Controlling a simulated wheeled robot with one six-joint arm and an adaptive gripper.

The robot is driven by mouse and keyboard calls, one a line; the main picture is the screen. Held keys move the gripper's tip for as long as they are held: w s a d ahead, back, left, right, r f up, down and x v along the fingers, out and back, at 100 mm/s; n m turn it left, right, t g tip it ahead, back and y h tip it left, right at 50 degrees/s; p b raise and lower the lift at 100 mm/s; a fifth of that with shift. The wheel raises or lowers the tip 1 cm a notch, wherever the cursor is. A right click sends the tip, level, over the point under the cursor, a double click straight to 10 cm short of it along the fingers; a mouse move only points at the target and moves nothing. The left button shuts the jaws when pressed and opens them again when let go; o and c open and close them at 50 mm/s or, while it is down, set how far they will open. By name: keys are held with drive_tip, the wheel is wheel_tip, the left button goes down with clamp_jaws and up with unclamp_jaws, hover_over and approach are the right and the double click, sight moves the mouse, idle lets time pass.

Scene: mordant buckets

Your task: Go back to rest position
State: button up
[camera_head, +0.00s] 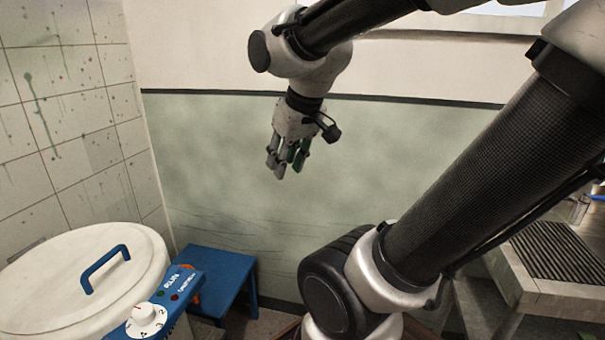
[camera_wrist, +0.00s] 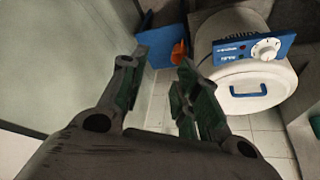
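My gripper (camera_head: 287,158) hangs fingers-down from my wrist in the upper middle of the head view, in front of the pale green wall. In the wrist view, its two dark green-padded fingers (camera_wrist: 158,85) stand apart with floor and a bit of blue stool showing between and beyond them. It is open, and nothing shows between the fingers. It touches nothing that I can see.
A white round vat lid (camera_head: 60,285) with a blue handle (camera_head: 105,265) is at lower left. Beside it are a blue control box (camera_head: 165,305) with a dial and a blue stool (camera_head: 222,268). A grey slab with a ribbed dark surface (camera_head: 545,280) stands at right. Air around my gripper is clear.

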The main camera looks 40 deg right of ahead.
drive_tip(key=s, duration=0.6)
drive_tip(key=shift+a+f+g, duration=0.35)
drive_tip(key=shift+f+g, duration=0.05)
drive_tip(key=shift+f, duration=0.05)
idle(0.6)
